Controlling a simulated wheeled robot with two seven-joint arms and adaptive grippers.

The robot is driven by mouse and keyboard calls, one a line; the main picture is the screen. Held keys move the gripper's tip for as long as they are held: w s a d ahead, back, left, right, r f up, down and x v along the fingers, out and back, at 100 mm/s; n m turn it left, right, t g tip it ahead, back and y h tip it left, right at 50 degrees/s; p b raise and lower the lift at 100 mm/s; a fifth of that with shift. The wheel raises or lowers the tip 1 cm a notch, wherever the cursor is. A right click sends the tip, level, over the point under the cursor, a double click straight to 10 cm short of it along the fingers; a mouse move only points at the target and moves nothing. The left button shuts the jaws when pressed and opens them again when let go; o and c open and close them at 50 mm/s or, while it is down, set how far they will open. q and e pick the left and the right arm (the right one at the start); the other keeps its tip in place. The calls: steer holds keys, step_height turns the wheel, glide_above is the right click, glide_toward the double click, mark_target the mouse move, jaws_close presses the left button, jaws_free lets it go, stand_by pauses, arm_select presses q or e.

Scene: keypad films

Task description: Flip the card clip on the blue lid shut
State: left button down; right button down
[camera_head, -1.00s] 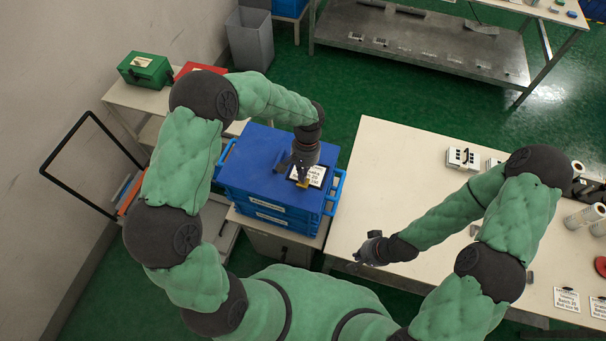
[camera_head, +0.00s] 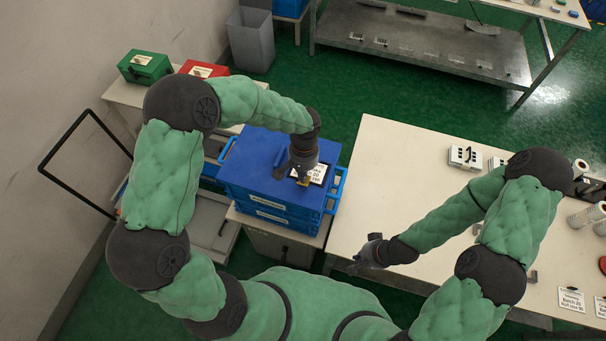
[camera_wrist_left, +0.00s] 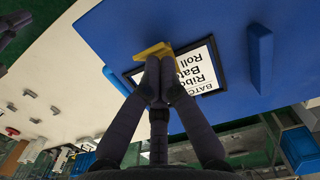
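The blue lid (camera_head: 258,160) tops a blue crate. A black-framed white card with print lies on it near its right edge, and it also shows in the left wrist view (camera_wrist_left: 203,66). The yellow card clip (camera_wrist_left: 153,51) is at one edge of the card, just beyond my fingertips. My left gripper (camera_wrist_left: 160,68) has its two fingertips together, right at the clip. I cannot tell whether they touch it. In the head view my left gripper (camera_head: 302,180) partly hides clip and card. My right gripper (camera_head: 356,264) is by the table's near left edge, away from the lid.
Blue crates (camera_head: 268,205) stand under the lid on a low cabinet. To their right is a cream table (camera_head: 385,150) with small boxes and rolls. A green box (camera_head: 145,67) and a red box (camera_head: 203,70) stand behind at left.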

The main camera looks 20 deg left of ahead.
arm_select(q)
steer(key=shift+s, duration=0.2)
steer(key=shift+s+b, duration=0.3)
steer(key=shift+b, duration=0.1)
steer(key=shift+s, duration=0.3)
stand_by(0.4)
steer(key=shift+w+f, duration=0.1)
stand_by(1.1)
steer(key=shift+w+f+b, duration=0.3)
steer(key=shift+w+b, duration=0.25)
steer(key=shift+w, duration=0.05)
